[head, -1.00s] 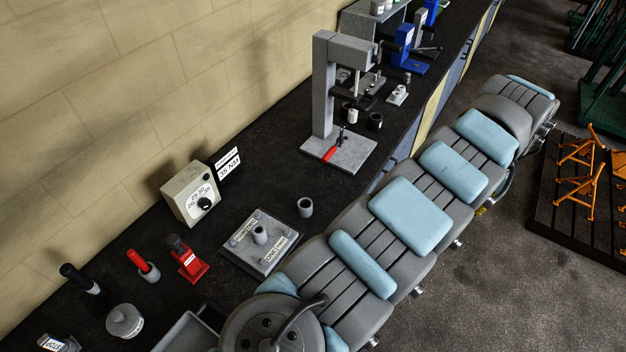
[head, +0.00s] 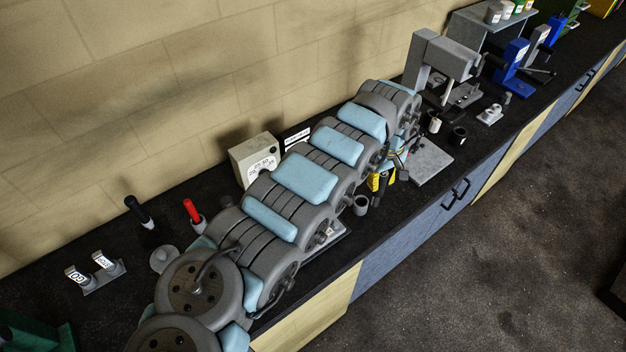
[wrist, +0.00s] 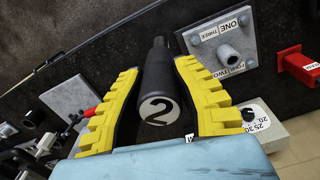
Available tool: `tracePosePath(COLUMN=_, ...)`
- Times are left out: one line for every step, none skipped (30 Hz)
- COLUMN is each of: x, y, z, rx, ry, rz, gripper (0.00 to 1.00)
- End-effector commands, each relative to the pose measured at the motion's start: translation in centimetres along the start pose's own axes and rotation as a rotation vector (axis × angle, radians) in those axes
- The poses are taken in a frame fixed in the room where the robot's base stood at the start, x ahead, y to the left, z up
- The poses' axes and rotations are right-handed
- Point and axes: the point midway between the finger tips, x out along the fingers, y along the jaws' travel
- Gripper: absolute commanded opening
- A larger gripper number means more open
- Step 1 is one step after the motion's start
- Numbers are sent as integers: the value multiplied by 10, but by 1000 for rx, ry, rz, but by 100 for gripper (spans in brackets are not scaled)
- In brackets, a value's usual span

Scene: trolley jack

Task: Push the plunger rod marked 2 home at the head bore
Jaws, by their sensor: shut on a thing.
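My gripper (wrist: 157,72) has yellow ribbed fingers and is shut on the black plunger rod (wrist: 158,80). The white disc on its near end reads 2. The rod's narrower far end points away from the wrist camera, over the bench. In the head view my gripper (head: 378,182) is low over the bench, partly behind my arm, and the rod is not clear there. A grey plate (wrist: 207,47) with a hollow boss (wrist: 230,56) and labels ONE, TWO and THREE lies right of the rod, apart from it. I cannot tell which opening is the head bore.
A dial box (head: 255,158) stands by the wall. A red block (wrist: 302,66) is beyond the labelled plate.

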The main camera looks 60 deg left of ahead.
Motion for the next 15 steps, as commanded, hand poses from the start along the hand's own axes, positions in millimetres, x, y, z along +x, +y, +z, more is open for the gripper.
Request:
tracePosePath(x=6, y=-19, z=-20, rx=-81, ry=-1, rz=0, gripper=0)
tracePosePath(x=9, y=-28, z=-30, rx=-128, ry=0, rz=0, gripper=0)
tracePosePath(x=14, y=-42, z=-43, rx=-190, ry=0, rz=0, gripper=0)
tracePosePath(x=17, y=-52, z=-52, rx=-237, ry=-1, rz=1, gripper=0)
tracePosePath(x=21, y=-62, z=-61, rx=-283, ry=-1, rz=1, gripper=0)
tracePosePath(x=25, y=-75, z=-72, rx=-341, ry=-2, rz=1, gripper=0)
tracePosePath(x=28, y=-85, z=-80, rx=-383, ry=-3, rz=1, gripper=0)
tracePosePath(x=31, y=-94, z=-87, rx=-423, ry=-3, rz=1, gripper=0)
tracePosePath(x=35, y=-106, z=-95, rx=-472, ry=-3, rz=1, gripper=0)
tracePosePath(x=38, y=-114, z=-101, rx=-507, ry=-3, rz=2, gripper=0)
tracePosePath(x=40, y=-121, z=-106, rx=-538, ry=-3, rz=2, gripper=0)
tracePosePath(x=43, y=-129, z=-112, rx=-575, ry=-3, rz=4, gripper=0)
tracePosePath(x=45, y=-135, z=-116, rx=-601, ry=-3, rz=4, gripper=0)
tracePosePath(x=46, y=-140, z=-119, rx=-622, ry=-3, rz=5, gripper=0)
tracePosePath(x=48, y=-146, z=-122, rx=-645, ry=-3, rz=5, gripper=0)
